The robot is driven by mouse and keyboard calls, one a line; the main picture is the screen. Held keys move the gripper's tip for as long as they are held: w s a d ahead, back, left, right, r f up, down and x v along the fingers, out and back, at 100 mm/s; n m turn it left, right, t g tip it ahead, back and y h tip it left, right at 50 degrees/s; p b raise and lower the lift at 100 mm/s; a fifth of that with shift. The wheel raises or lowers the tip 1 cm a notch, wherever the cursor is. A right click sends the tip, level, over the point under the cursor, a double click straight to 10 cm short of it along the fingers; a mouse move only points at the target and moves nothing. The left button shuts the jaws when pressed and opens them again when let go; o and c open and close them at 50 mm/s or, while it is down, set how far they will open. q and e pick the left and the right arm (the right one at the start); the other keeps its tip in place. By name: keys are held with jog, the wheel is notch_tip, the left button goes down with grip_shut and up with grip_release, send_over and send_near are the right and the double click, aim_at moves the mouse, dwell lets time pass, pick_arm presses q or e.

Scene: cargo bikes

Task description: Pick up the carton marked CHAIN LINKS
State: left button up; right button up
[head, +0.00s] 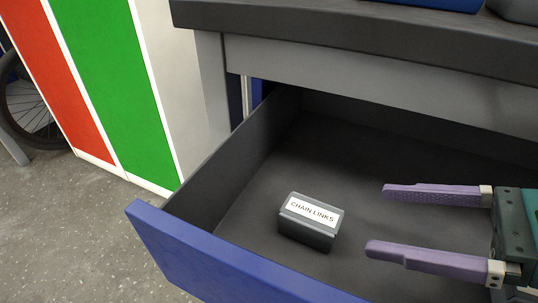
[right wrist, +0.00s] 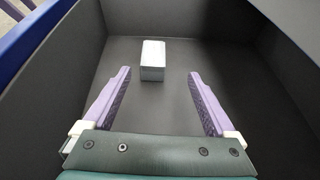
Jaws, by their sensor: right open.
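The carton marked CHAIN LINKS (head: 309,222) is a small dark grey box with a white label on top. It stands on the floor of an open drawer (head: 185,250) with a blue front. My right gripper (head: 376,219) is open and empty inside the drawer space, to the right of the carton and apart from it. In the right wrist view the carton (right wrist: 152,60) lies ahead of the open fingers (right wrist: 160,72), a little left of their middle. My left gripper is not in view.
The drawer's side wall (head: 235,150) and blue front edge bound the carton. A grey workbench top (head: 380,35) overhangs the back of the drawer. A red, green and white striped panel (head: 105,80) and a bike wheel (head: 28,105) are at the left. The drawer floor around the carton is clear.

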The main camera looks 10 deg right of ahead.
aim_at(316, 214)
jog(key=shift+w+a+f+n+g, duration=0.1)
jog(key=shift+a+f+n+g, duration=0.25)
jog(key=shift+f, duration=0.1)
jog(key=x, duration=0.3)
jog(key=shift+w+a+r, duration=0.1)
jog(key=shift+w+a, duration=0.1)
jog(key=shift+a, duration=0.15)
jog(key=x, duration=0.5)
jog(key=shift+a+r, duration=0.1)
jog(key=shift+a, duration=0.35)
jog(key=shift+c, duration=0.2)
jog(key=c, duration=1.3)
grip_shut()
jog(key=shift+r, duration=0.15)
